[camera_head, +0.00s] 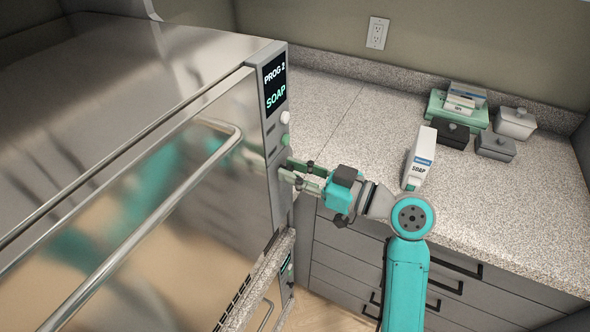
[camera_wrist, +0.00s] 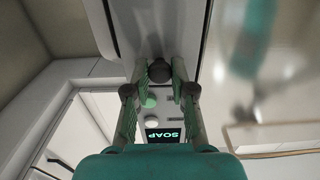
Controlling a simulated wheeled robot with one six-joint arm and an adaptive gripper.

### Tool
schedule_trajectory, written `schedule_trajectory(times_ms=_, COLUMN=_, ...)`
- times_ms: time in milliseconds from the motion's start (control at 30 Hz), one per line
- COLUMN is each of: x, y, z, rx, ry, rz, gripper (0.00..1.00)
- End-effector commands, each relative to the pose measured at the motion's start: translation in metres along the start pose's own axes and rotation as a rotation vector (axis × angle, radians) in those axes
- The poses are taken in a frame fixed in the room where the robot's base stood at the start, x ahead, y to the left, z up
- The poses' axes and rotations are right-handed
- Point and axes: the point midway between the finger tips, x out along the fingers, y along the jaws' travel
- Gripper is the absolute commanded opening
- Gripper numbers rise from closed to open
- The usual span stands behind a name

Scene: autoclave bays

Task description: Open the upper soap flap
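The upper bay's control panel (camera_head: 276,105) carries a lit display (camera_head: 275,85) reading PROG 2 and SOAP. The display also shows upside down in the wrist view (camera_wrist: 165,135). My gripper (camera_head: 288,171) is at the panel below the buttons, its fingers pointing at the panel. In the wrist view its fingers (camera_wrist: 159,68) are apart, on either side of a dark round knob (camera_wrist: 158,71), with gaps visible. Whether the knob belongs to the soap flap, I cannot tell; no open flap shows. My gripper hides that panel area in the head view.
The steel upper door (camera_head: 170,180) with its long bar handle (camera_head: 150,220) is left of my gripper. A soap carton (camera_head: 419,160) stands on the speckled counter (camera_head: 340,110). Boxes and lidded containers (camera_head: 495,147) sit farther back. A lower bay's display (camera_head: 287,265) shows below.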

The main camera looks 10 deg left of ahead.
Motion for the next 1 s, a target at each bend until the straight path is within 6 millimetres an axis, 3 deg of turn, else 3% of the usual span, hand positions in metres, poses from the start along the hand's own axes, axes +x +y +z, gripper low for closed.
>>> schedule_trajectory(times_ms=467, x=-0.009, y=0.001, z=0.004, rx=0.003, ry=0.045, rz=0.002, gripper=0.0)
schedule_trajectory(times_ms=667, x=-0.031, y=0.001, z=0.012, rx=0.006, ry=0.16, rz=0.003, gripper=0.0)
schedule_trajectory(times_ms=1000, x=-0.079, y=0.001, z=0.041, rx=0.008, ry=0.46, rz=0.005, gripper=0.0)
